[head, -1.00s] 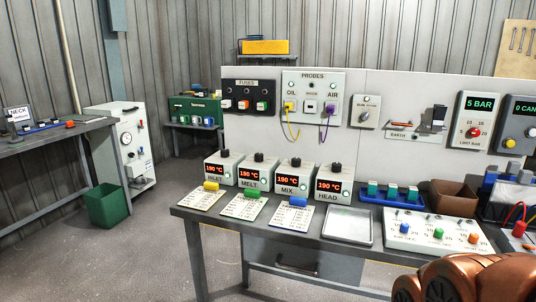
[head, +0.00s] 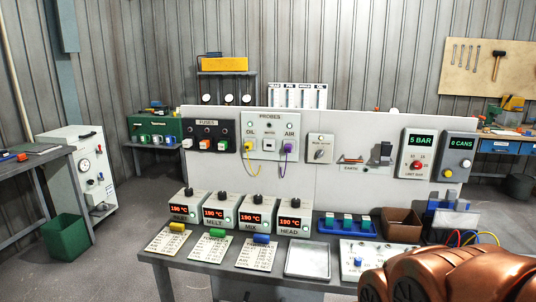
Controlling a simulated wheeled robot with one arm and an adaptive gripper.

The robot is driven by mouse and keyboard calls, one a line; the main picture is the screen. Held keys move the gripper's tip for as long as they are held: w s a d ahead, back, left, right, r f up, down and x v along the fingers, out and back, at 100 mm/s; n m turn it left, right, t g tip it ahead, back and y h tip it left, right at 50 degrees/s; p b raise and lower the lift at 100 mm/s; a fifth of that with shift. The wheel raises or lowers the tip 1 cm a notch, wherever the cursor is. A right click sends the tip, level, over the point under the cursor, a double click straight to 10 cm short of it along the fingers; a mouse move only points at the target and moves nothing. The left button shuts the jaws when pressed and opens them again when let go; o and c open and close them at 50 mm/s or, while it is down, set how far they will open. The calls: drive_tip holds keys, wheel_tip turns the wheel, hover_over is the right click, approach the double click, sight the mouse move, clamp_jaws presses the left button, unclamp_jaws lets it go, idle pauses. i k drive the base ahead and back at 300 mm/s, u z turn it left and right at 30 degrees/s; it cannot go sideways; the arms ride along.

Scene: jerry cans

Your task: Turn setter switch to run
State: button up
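The setter switch (head: 320,155) is a small grey rotary knob on a pale plate on the upright panel, between the probes panel (head: 270,133) and the earth clip (head: 352,160). Its pointer looks tilted. The small lettering above it is too fine to read, so I cannot tell which position it marks. Nothing touches the switch. A copper-coloured part of my arm fills the lower right corner, well below and to the right of the switch. My gripper's fingers do not show.
Several controllers reading 190 °C (head: 257,211) stand on the bench below the panel, with cards and an empty metal tray (head: 308,259) in front. A brown bin (head: 402,225) and blue rack (head: 346,225) sit right of them. A green bin (head: 65,238) stands on the floor.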

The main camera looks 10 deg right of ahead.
sight(320, 153)
drive_tip(key=z, duration=0.25)
drive_tip(key=k, duration=0.4)
drive_tip(key=u, duration=0.95)
drive_tip(key=i, duration=0.95)
drive_tip(key=z, duration=0.55)
